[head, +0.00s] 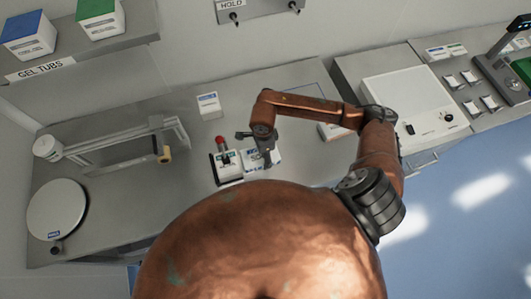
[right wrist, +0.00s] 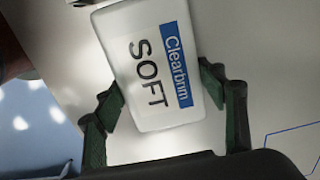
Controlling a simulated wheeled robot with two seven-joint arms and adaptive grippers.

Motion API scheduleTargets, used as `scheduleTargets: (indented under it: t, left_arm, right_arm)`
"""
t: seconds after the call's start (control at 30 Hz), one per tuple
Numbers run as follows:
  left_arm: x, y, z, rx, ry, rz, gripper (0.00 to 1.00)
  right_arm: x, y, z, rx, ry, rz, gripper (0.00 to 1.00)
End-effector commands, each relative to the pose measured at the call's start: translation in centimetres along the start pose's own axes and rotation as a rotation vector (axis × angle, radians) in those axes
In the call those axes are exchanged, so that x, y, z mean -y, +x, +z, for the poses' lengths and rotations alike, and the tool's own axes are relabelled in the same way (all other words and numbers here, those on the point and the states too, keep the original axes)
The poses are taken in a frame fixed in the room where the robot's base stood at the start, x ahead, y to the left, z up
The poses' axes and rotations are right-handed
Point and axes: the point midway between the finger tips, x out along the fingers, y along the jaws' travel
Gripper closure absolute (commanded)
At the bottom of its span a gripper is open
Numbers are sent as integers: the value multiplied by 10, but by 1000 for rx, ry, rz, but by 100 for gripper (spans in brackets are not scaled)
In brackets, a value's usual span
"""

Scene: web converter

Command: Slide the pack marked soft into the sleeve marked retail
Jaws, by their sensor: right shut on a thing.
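The pack marked SOFT (right wrist: 150,65) is white with a blue Clearbnm band and fills the middle of the right wrist view. My right gripper (right wrist: 162,92) has its two dark green fingers shut on the sides of this pack. In the head view my right gripper (head: 263,150) is over the worktop, beside a small dark fixture; the pack there is largely hidden and small. A white item with a label (head: 229,162) sits in the fixture. I cannot read the word retail on anything, so I cannot tell which item is the sleeve. My left gripper is not in view.
A red knob (head: 219,140) stands at the fixture. A small white box (head: 208,105) stands behind it, and another (head: 333,131) is partly behind my right arm. A sealing arm (head: 115,140) and round plate (head: 57,211) are at left, a pale machine (head: 408,115) at right.

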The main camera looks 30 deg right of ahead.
Motion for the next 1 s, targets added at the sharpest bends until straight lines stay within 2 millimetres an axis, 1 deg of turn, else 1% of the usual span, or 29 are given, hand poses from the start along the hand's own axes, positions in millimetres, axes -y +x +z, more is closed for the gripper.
scheduleTargets:
  t: [0.1, 1.0]
  left_arm:
    - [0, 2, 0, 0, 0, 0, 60]
    - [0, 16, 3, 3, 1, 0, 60]
  right_arm:
    - [0, 0, 7, 2, -2, -1, 69]
    - [0, 0, 49, 1, -1, -1, 69]
